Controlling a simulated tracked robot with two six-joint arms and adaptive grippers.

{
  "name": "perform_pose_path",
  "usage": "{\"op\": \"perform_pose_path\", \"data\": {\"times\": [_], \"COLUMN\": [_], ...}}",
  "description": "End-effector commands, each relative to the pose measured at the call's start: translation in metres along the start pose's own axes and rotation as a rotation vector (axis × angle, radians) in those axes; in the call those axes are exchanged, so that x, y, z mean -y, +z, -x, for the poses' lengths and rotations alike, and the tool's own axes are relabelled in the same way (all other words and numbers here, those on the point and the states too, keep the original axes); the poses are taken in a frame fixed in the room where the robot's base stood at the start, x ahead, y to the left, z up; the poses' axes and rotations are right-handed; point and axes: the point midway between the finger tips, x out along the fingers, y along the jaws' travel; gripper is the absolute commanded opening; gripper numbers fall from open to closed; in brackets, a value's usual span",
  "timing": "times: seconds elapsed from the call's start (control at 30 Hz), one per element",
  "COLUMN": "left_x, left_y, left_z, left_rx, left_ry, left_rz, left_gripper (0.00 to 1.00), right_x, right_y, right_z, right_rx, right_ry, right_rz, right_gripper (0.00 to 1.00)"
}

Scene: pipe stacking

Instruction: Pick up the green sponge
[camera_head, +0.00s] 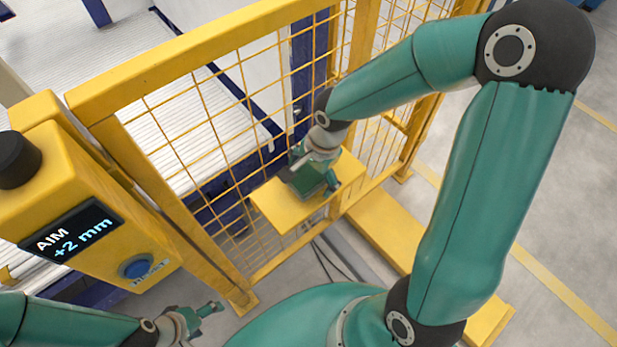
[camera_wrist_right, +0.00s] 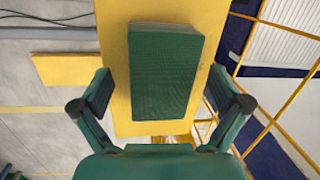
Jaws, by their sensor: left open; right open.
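The green sponge (camera_wrist_right: 163,75) is a dark green block lying on a yellow shelf (camera_wrist_right: 122,50). In the right wrist view it sits between the two spread fingers of my right gripper (camera_wrist_right: 163,92), with a gap on each side. In the head view my right gripper (camera_head: 322,178) is over the yellow shelf (camera_head: 278,207) by the fence, and the sponge (camera_head: 303,181) is partly hidden under it. My left gripper (camera_head: 212,310) is open and empty at the bottom left, well away from the sponge.
A yellow mesh fence (camera_head: 190,130) stands behind the shelf, with a white roller conveyor (camera_head: 90,70) beyond. A yellow box (camera_head: 75,200) with a display reading "AIM +2 mm" and a blue button (camera_head: 137,266) stands at left. Dark cables (camera_head: 335,262) lie on the floor below the shelf.

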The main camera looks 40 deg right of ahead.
Motion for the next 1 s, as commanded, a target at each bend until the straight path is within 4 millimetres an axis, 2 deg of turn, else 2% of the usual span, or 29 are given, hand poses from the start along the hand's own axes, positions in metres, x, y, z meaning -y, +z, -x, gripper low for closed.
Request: {"op": "perform_pose_path", "data": {"times": [0.83,0.87,1.0], "left_x": [0.0029,0.0029,0.0029], "left_y": [-0.0001,-0.0001,-0.0001], "left_z": [-0.0081,-0.0081,-0.0081], "left_rx": [0.0,0.0,0.0], "left_ry": [0.0,0.0,0.0], "left_rz": [0.0,0.0,0.0], "left_gripper": [0.77,0.77,0.77], "right_x": [-0.0001,-0.0001,-0.0001], "right_y": [-0.0001,-0.0001,0.0], "right_z": [-0.0037,-0.0037,-0.0038], "right_rx": [0.0,0.0,0.0], "right_ry": [0.0,0.0,0.0], "right_rz": [0.001,0.001,0.001], "right_gripper": [0.99,0.97,0.74]}}
